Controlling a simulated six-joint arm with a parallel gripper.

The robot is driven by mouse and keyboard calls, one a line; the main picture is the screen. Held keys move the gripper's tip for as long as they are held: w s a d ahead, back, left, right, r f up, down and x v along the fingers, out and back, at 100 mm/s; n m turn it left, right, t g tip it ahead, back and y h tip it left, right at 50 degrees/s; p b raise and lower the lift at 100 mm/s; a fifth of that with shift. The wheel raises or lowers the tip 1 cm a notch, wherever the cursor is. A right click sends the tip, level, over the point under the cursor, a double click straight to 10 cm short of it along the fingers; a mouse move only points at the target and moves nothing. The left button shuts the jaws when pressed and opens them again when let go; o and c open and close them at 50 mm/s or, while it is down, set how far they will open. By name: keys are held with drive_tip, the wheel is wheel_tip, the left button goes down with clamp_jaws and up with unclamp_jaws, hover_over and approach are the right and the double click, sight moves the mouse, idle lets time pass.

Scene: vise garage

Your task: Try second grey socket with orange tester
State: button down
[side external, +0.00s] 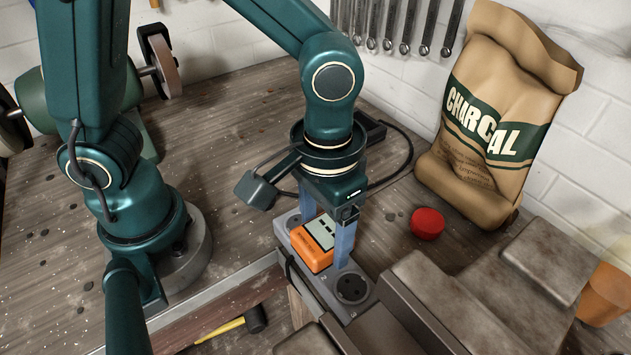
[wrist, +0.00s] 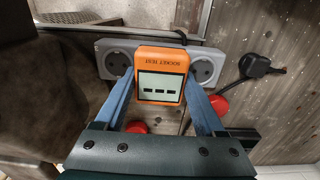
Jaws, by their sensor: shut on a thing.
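The orange tester (side external: 313,256) has a pale screen with dark dashes, also seen in the wrist view (wrist: 161,58). My gripper (side external: 325,243) is shut on it, with one blue finger on each side; the fingers also show in the wrist view (wrist: 160,84). The tester is over the middle of the grey socket strip (side external: 333,297), hiding whatever is beneath it. Round sockets show on either side, one at the near end (side external: 352,288) and one at the far end (side external: 294,222). I cannot tell whether the tester is fully seated.
Grey metal blocks (side external: 440,305) stand close to the strip's right side. A red round cap (side external: 427,223) and a charcoal bag (side external: 500,110) are behind. A black plug (wrist: 254,66) with a cable lies beside the strip. A yellow-handled hammer (side external: 225,328) is at lower left.

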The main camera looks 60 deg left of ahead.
drive_tip(key=shift+f, duration=0.6)
unclamp_jaws()
drive_tip(key=shift+r, duration=2.6)
